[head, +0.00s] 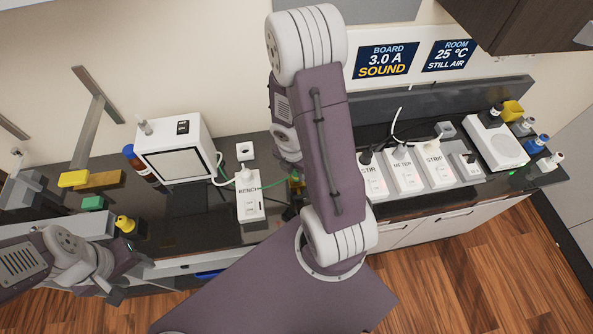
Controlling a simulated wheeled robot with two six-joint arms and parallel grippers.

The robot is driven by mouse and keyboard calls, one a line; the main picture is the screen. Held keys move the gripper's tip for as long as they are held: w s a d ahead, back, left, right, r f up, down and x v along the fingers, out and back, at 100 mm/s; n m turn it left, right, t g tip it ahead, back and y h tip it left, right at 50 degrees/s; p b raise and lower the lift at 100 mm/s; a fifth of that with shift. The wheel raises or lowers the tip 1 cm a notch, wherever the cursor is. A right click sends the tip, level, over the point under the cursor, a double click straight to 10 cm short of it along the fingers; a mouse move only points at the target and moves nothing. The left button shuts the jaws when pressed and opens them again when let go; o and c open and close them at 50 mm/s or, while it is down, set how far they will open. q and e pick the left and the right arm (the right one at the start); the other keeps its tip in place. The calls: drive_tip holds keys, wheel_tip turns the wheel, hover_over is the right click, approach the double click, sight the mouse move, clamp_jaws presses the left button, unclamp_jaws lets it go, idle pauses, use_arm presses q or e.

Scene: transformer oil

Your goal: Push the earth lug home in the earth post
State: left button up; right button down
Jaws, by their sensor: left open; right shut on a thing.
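A thin green lead (275,184) runs right from the BENCH strip (249,197) to the edge of my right arm. My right gripper (295,190) is mostly hidden behind that arm, low over the bench. It is shut at the end of the green lead, where the earth lug would be; the lug itself is hidden. I cannot make out the earth post; the arm covers that part of the bench. My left gripper (127,270) is open and empty at the lower left, near the bench's front edge.
A white box with a pale screen (178,164) stands on the left bench, near yellow and green blocks and a yellow-capped bottle (125,224). STIR, METER and STRIP units (405,170) stand right of my arm. A white plate device (497,145) and small bottles are far right.

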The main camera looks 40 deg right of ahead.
drive_tip(key=shift+f+b, duration=0.6)
drive_tip(key=shift+f, duration=0.15)
drive_tip(key=c, duration=1.1)
unclamp_jaws()
drive_tip(key=shift+r, duration=0.1)
drive_tip(key=shift+o, duration=0.2)
drive_tip(key=shift+r, duration=0.1)
drive_tip(key=r+p, duration=0.4)
drive_tip(key=r, duration=0.1)
drive_tip(key=a+r+p, duration=0.1)
drive_tip(key=r+p, duration=0.2)
drive_tip(key=shift+s+r, duration=0.2)
drive_tip(key=shift+r, duration=0.3)
drive_tip(key=shift+f, duration=0.15)
